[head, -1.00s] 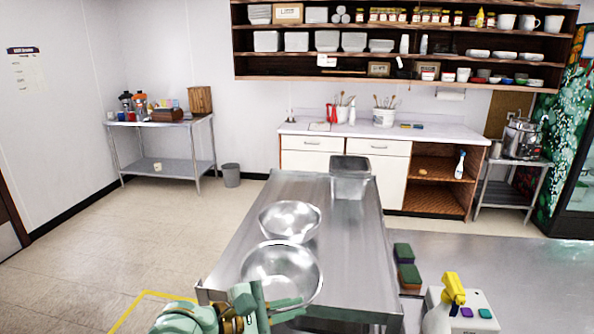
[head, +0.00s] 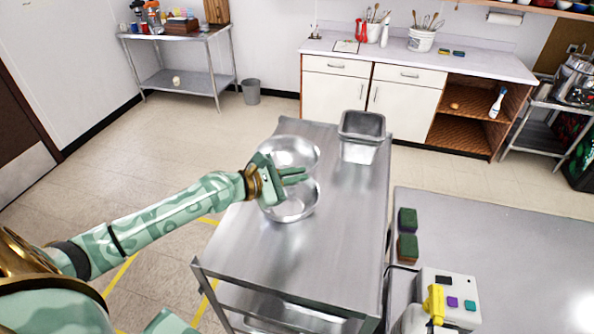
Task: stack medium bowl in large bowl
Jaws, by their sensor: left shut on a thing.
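The medium bowl (head: 291,148), shiny metal, is in my left gripper (head: 292,175), which is shut on its near rim. It appears raised above the steel table. The large bowl (head: 294,208), also shiny metal, stands on the table just below it in the picture. The medium bowl and my fingers hide the large bowl's far part. I cannot tell whether the two bowls touch or how far the medium bowl is over the large one. My right gripper is not in view.
A metal pan (head: 362,140) stands on the steel table (head: 335,235), right of the bowls. The table's near part is clear.

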